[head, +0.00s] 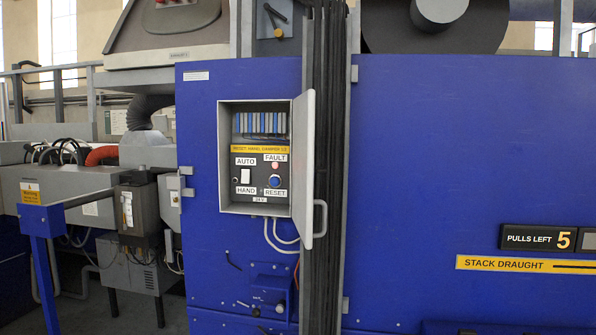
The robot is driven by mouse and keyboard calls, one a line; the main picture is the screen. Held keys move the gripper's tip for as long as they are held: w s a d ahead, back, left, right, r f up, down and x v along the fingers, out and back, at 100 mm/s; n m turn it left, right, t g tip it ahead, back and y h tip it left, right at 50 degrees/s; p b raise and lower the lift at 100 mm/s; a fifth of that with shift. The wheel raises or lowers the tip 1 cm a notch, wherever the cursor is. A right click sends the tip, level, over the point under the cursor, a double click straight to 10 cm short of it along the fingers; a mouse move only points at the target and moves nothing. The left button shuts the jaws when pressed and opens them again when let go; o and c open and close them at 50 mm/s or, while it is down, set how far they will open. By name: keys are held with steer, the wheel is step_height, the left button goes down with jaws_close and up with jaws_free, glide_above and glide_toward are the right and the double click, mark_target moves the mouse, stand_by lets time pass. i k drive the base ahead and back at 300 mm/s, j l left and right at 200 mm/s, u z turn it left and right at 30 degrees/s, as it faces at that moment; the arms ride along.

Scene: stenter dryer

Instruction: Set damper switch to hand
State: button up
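The damper switch (245,176) is a small white rocker inside an open grey control box (225,150) on the blue machine panel. The AUTO label (245,161) is above it and the HAND label (245,190) is below it. Which way the rocker is set is too small to tell. To its right are a pinkish lamp (276,165) under the FAULT label (275,157) and a blue button (275,181) above the RESET label (275,194). The box door (304,165) stands open to the right. My gripper is not in view.
Black vertical cables (327,120) run just right of the open door. A blue valve block (268,296) with small knobs sits below the box. A blue post with a rail (45,250) stands at the lower left. The front of the box is unobstructed.

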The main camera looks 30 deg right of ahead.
mark_target(245, 173)
steer(key=l, duration=0.4)
steer(key=k+l+u, duration=0.15)
steer(key=l, duration=0.7)
steer(key=k+u, duration=0.05)
